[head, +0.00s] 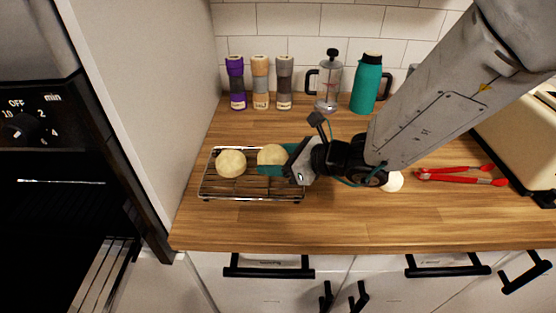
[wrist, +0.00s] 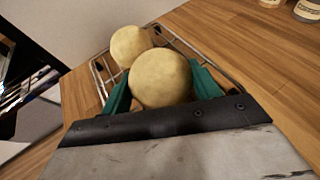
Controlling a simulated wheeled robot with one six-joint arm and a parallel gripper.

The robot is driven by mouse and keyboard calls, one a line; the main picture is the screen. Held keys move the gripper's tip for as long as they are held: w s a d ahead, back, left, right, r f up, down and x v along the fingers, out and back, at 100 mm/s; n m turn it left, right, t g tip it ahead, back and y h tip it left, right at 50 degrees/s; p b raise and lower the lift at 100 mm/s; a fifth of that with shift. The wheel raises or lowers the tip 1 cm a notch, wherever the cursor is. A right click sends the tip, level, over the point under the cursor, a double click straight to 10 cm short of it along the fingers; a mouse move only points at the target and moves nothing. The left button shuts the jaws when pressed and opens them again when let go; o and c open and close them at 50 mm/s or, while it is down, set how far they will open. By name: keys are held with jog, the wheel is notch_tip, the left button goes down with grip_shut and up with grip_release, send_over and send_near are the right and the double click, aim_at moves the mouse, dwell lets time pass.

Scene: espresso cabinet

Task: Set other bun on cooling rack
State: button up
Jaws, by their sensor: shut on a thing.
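The cooling rack (head: 252,190) is a low wire rack on the left part of the wooden counter. One pale round bun (head: 231,164) sits on its left half. My gripper (head: 272,162) is over the rack's right half, its green fingers shut on the other bun (head: 271,154). In the wrist view the held bun (wrist: 160,78) is between the two fingers, with the first bun (wrist: 130,44) just beyond it on the rack (wrist: 181,42). I cannot tell whether the held bun touches the rack wires.
Several things stand along the back wall: spice grinders (head: 260,82), a French press (head: 328,85) and a teal flask (head: 367,84). Red tongs (head: 460,176) and a cream toaster (head: 520,130) are at the right. A tall panel (head: 145,90) and the oven (head: 40,130) stand left of the rack.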

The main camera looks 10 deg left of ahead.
jog(key=shift+f, duration=0.65)
jog(key=shift+f, duration=0.1)
jog(key=o, duration=1)
jog(key=v, duration=1.2)
jog(key=shift+s, duration=0.1)
